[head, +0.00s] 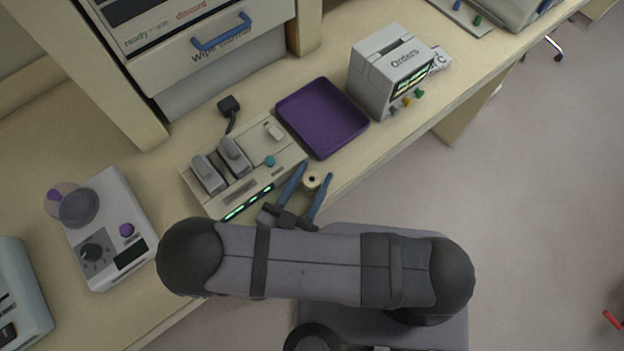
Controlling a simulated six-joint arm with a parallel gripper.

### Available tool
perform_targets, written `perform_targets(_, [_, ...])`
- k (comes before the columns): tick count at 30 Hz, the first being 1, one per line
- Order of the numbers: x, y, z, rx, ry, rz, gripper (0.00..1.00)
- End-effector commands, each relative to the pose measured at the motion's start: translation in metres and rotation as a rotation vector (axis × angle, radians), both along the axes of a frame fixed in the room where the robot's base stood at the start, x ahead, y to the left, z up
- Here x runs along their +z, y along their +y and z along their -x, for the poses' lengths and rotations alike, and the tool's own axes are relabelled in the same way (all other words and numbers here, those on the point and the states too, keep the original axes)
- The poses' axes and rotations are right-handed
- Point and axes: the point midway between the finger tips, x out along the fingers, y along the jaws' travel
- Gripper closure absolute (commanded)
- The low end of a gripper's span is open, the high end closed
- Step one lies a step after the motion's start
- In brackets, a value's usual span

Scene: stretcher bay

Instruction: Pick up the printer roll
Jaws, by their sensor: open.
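The printer roll (312,180) is a small cream roll with a dark core hole, at the front edge of the counter. My gripper (311,179) is open, with its two blue fingers on either side of the roll. The left finger lies between the roll and the grey charger unit. Gaps show between the fingers and the roll, and the roll's height against the fingertips is hard to tell. My arm hides the counter edge below the gripper.
A charger unit (240,188) with grey handsets stands left of the roll. A purple tray (322,118) lies just behind it. An "Orders" printer (385,80) stands at the back right. A white device with a dial (110,235) is at the left. Open floor lies to the right.

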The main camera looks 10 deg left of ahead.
Motion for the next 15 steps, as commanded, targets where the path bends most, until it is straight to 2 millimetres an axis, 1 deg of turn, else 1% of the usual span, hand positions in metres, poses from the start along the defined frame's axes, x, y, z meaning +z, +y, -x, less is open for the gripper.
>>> perform_targets(6, [-0.0001,-0.0002,-0.0006,0.000,0.000,0.000,0.59])
perform_targets(8, [-0.0001,-0.0002,-0.0005,0.000,0.000,0.000,0.73])
perform_targets(9, [0.0000,-0.0002,-0.0005,0.000,0.000,0.000,0.82])
perform_targets(10, [0.0000,-0.0002,-0.0005,0.000,0.000,0.000,0.90])
perform_targets(15, [0.0001,0.0000,-0.0004,0.000,0.000,0.000,0.91])
